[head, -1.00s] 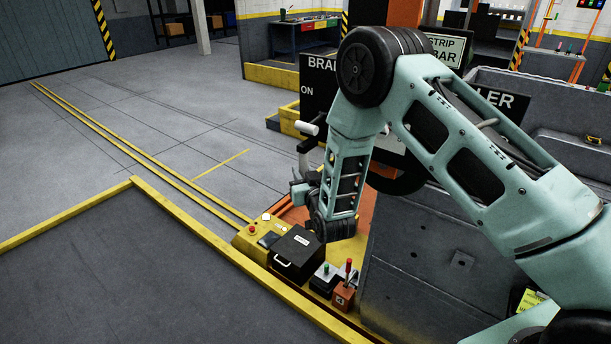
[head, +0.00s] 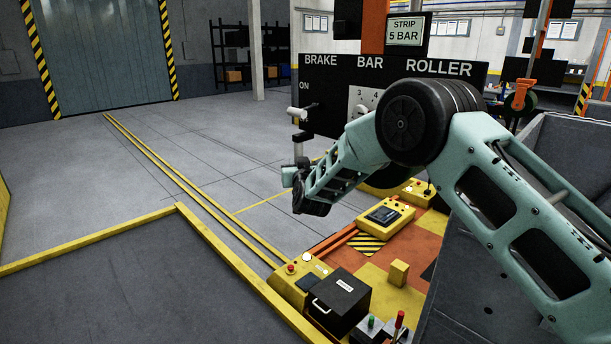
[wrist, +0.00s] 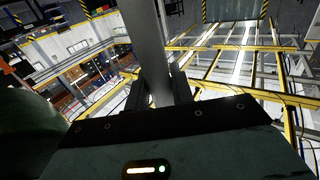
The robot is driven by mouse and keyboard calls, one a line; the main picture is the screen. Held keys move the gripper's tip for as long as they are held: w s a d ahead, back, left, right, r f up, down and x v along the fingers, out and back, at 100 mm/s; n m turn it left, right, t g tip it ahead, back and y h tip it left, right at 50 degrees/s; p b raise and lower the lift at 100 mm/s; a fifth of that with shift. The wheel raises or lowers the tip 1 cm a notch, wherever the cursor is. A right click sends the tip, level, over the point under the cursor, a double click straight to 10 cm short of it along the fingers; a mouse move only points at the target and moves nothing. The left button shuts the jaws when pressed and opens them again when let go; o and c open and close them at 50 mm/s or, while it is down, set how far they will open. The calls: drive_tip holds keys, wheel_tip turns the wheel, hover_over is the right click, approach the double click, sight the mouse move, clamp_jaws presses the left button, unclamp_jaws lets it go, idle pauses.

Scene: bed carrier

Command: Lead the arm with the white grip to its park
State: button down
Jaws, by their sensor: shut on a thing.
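My gripper (head: 300,162) is at the end of the teal forearm, left of a black panel (head: 325,75) lettered BRAKE, BAR and ROLLER. In the head view a white cylinder (head: 297,114), likely the white grip, shows at the top of the gripper, with a dark piece beside it. In the wrist view a pale post (wrist: 147,45), apparently the same grip, stands between the two dark fingers (wrist: 158,90), which are shut on it. How the grip joins its arm is hidden, and I cannot pick out the park.
A yellow console (head: 385,215) and a black box with a handle (head: 338,298) stand on the orange and yellow deck. A red lever (head: 399,320) is at the bottom. A yellow kerb (head: 230,258) edges the dark area. The grey floor at left is clear.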

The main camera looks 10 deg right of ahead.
drive_tip(key=shift+w+a, duration=0.1)
drive_tip(key=shift+a, duration=0.15)
drive_tip(key=shift+r, duration=0.1)
drive_tip(key=c, duration=1.5)
unclamp_jaws()
drive_tip(key=shift+o, duration=1.2)
drive_tip(key=shift+w+a, duration=0.1)
drive_tip(key=shift+a, duration=0.05)
drive_tip(key=shift+s, duration=0.55)
drive_tip(key=s+b, duration=0.4)
drive_tip(key=s, duration=1.2)
drive_tip(key=shift+s+d+b, duration=0.15)
drive_tip(key=shift+d+b, duration=0.25)
drive_tip(key=shift+d, duration=0.05)
